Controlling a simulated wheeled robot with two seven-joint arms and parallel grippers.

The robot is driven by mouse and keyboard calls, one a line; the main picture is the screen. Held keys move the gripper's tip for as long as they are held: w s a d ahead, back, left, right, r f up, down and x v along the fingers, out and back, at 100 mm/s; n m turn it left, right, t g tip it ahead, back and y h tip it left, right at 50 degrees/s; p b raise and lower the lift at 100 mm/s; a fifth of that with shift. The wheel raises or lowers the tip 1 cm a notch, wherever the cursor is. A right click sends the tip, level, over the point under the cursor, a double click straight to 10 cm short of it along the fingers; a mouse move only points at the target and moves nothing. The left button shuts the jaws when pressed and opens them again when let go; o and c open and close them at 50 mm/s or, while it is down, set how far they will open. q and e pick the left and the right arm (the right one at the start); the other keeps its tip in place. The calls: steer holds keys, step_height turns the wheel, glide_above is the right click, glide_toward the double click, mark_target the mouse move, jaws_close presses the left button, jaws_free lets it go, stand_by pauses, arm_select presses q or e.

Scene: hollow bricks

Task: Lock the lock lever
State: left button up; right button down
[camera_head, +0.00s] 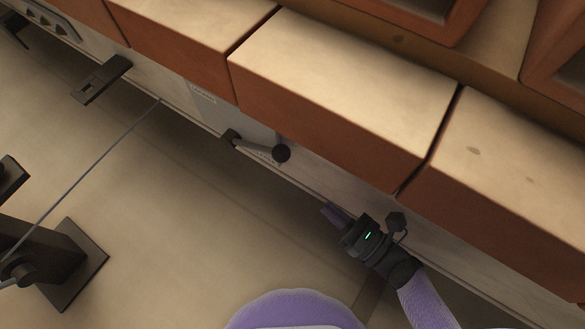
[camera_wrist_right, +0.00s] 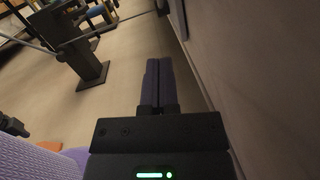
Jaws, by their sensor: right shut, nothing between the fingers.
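The lever does not show in the wrist view. My left gripper is not in view.
Large hollow bricks (camera_head: 340,90) line the top of the panel. A black latch-like bracket (camera_head: 102,80) sticks out further left. A black post on a square base (camera_head: 75,265) stands on the floor at left, and also in the wrist view (camera_wrist_right: 85,65).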

mark_target(287, 160)
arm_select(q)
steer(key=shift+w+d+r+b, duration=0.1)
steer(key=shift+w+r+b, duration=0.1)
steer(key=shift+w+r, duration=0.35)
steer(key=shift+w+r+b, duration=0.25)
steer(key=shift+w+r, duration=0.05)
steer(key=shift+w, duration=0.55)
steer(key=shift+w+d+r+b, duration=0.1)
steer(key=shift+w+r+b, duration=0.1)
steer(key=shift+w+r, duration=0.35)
arm_select(e)
steer(key=w+a+r, duration=0.3)
steer(key=w+a, duration=0.3)
steer(key=w, duration=0.1)
steer(key=shift+w+a, duration=0.15)
steer(key=shift+a, duration=0.2)
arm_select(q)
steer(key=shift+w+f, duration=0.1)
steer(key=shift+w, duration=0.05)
arm_select(e)
steer(key=shift+r, duration=0.15)
